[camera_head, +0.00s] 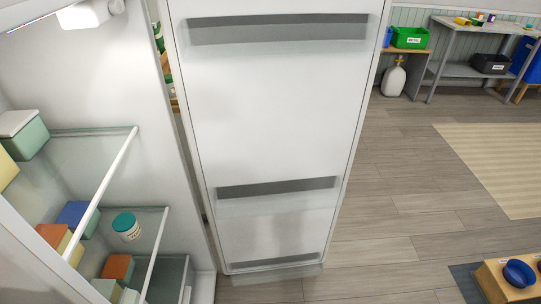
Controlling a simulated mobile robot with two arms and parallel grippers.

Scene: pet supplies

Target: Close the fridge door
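The fridge door (270,120) stands open in the middle of the head view. Its white inner side with several shelf ledges faces me. The fridge's lit interior (105,85) fills the left, with glass shelves (85,165) holding several boxes and a jar. The door's hinge side meets the fridge's right wall. Neither of my grippers is in view.
Clear wooden floor (390,200) lies to the right of the door. A beige rug (500,160), a grey table (480,50) and a white bottle (394,78) are farther back.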

